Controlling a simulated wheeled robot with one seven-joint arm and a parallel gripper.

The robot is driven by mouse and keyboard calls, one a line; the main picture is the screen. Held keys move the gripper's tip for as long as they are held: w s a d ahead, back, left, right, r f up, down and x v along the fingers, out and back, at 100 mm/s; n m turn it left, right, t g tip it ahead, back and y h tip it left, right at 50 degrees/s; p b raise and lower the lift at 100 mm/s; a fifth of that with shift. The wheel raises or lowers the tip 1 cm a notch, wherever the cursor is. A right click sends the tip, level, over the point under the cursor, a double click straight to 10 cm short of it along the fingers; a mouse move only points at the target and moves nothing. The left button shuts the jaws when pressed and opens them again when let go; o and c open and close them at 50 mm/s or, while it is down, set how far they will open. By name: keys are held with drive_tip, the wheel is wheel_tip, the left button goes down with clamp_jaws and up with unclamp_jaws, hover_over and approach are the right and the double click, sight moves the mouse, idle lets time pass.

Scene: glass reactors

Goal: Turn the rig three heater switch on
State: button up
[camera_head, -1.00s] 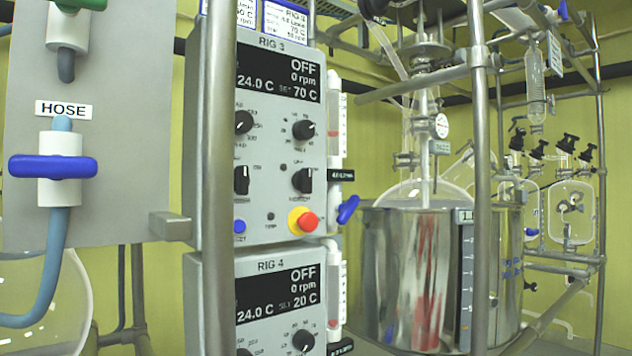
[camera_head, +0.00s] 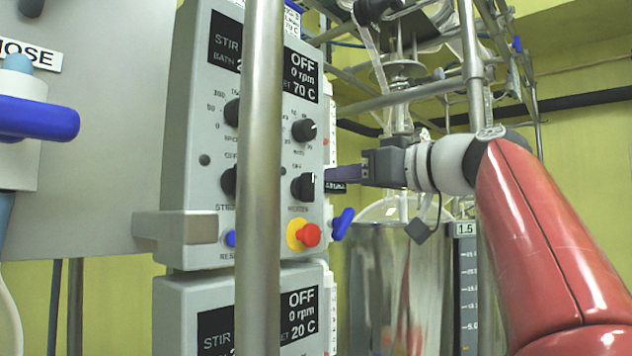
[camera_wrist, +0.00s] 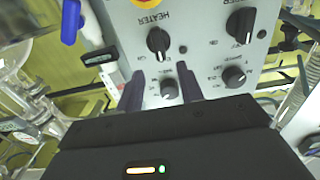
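The rig three control box (camera_head: 200,110) has a display reading OFF, 0 rpm and 70 C. Its heater switch (camera_head: 303,187) is the black knob at the lower right of the panel. In the wrist view the heater switch (camera_wrist: 158,40) shows under an upside-down HEATER label, beyond my fingertips. My gripper (camera_head: 332,174) is just right of the switch, with its purple fingers pointing at the panel. In the wrist view my gripper (camera_wrist: 160,78) is open, its fingers apart either side of a smaller knob (camera_wrist: 169,88). I cannot tell whether anything touches.
A red stop button (camera_head: 308,235) on yellow and a blue valve handle (camera_head: 343,223) sit below the switch. A metal post (camera_head: 259,200) stands before the panel. The rig four box (camera_head: 180,310) is underneath. A steel vessel (camera_head: 360,290) stands at right.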

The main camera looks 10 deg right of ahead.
sight(313, 179)
drive_tip(key=p+x, duration=0.1)
drive_tip(key=x, duration=0.5)
drive_tip(key=shift+w+a, duration=0.15)
drive_tip(key=shift+a, duration=0.05)
clamp_jaws()
